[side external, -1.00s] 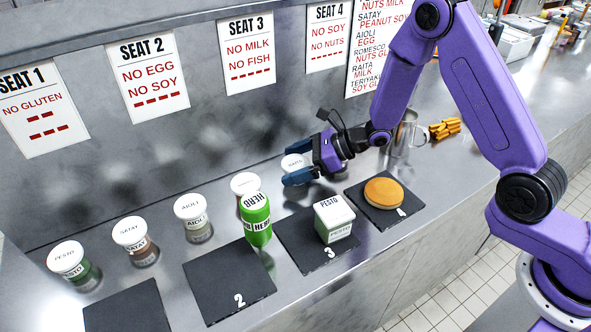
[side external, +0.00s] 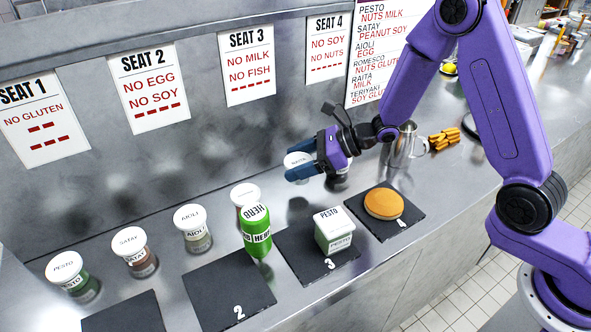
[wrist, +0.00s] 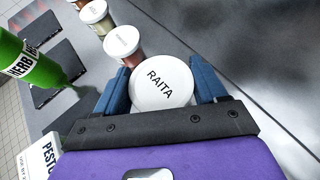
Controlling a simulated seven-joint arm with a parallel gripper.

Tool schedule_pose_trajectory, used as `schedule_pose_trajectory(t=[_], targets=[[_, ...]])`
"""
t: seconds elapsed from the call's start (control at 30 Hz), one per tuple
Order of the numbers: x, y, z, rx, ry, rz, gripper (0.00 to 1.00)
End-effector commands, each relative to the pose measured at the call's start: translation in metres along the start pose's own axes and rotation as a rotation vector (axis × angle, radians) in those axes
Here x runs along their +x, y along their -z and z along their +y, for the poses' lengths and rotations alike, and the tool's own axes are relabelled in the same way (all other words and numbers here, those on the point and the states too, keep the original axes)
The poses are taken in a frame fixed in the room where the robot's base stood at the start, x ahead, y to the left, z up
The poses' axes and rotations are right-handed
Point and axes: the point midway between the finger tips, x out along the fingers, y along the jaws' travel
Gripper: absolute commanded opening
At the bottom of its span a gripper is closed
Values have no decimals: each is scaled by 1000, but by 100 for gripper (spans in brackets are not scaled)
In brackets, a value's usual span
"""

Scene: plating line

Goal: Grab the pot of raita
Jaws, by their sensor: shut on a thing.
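The raita pot has a white lid marked RAITA, seen from above in the wrist view (wrist: 163,88). My gripper (wrist: 163,90) has its blue fingers on both sides of it, closed on it. In the side view the pot's white lid (side external: 297,160) shows between the fingers of my gripper (side external: 303,170). The pot is held upright above the counter, with a dark shadow below. The fingers hide most of its body.
Pots of pesto (side external: 65,267), satay (side external: 130,242) and aioli (side external: 190,217) stand in a row to the left, with another white-lidded pot (side external: 245,195). A green herb bottle (side external: 256,230) stands in front. A pesto cube (side external: 333,230) and a bun (side external: 384,204) sit on slates. A metal jug (side external: 403,145) stands right.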

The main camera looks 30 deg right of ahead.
Motion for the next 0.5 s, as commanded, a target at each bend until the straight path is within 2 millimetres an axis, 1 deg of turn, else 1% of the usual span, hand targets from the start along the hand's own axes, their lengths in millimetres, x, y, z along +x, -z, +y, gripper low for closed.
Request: schedule_pose_trajectory(t=[0.03,0.1,0.33,0.43,0.5], targets=[[-11,-6,3,-1,4,-3,38],[-23,-12,8,-2,4,-3,38],[-55,-28,22,-3,4,-3,38],[-72,-26,31,1,4,-1,38],[-78,-26,36,1,3,-1,38]])
